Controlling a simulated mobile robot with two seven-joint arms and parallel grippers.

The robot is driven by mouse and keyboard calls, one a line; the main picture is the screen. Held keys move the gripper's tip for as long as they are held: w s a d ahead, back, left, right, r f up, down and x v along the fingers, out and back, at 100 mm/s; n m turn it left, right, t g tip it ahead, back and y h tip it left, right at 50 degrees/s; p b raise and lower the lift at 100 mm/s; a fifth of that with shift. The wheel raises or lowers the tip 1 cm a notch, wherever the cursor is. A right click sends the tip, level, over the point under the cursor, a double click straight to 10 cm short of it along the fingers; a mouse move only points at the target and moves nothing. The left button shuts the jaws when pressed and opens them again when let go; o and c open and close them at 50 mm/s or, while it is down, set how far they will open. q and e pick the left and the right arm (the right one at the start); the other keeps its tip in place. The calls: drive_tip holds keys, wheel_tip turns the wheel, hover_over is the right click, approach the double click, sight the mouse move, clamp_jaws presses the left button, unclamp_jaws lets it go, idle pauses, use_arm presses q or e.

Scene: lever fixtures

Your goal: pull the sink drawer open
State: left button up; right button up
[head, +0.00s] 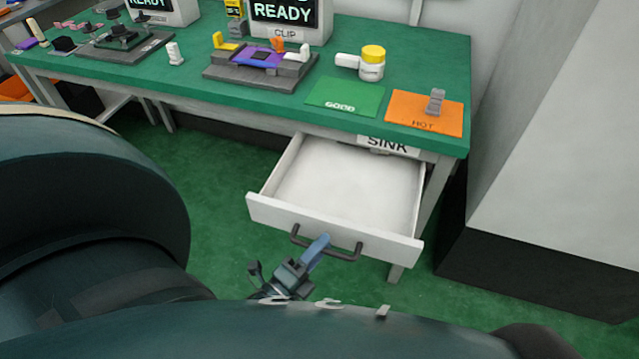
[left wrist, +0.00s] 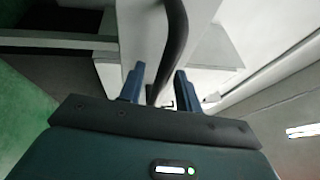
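The white sink drawer (head: 345,190) stands pulled well out from under the green table, and its inside is empty. The dark "SINK" label (head: 387,144) is on the table front above it. A dark bar handle (head: 345,253) is on the drawer front. My left gripper (head: 318,243) is at the handle, with a blue finger overlapping its middle. In the left wrist view, the two blue fingers (left wrist: 158,85) stand apart with the dark handle (left wrist: 174,40) passing between them. Gaps show beside the bar, so the fingers look open around it. My right gripper is not seen.
The green table (head: 430,60) carries a green "GOOD" mat (head: 340,105), an orange "HOT" mat (head: 410,117), a yellow-lidded jar (head: 372,65) and a clip fixture (head: 230,75). A white block with a dark base (head: 540,265) stands at right. Green floor lies around the drawer.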

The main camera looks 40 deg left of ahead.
use_arm(q)
drive_tip(key=v, duration=1.3)
drive_tip(key=shift+b, duration=0.35)
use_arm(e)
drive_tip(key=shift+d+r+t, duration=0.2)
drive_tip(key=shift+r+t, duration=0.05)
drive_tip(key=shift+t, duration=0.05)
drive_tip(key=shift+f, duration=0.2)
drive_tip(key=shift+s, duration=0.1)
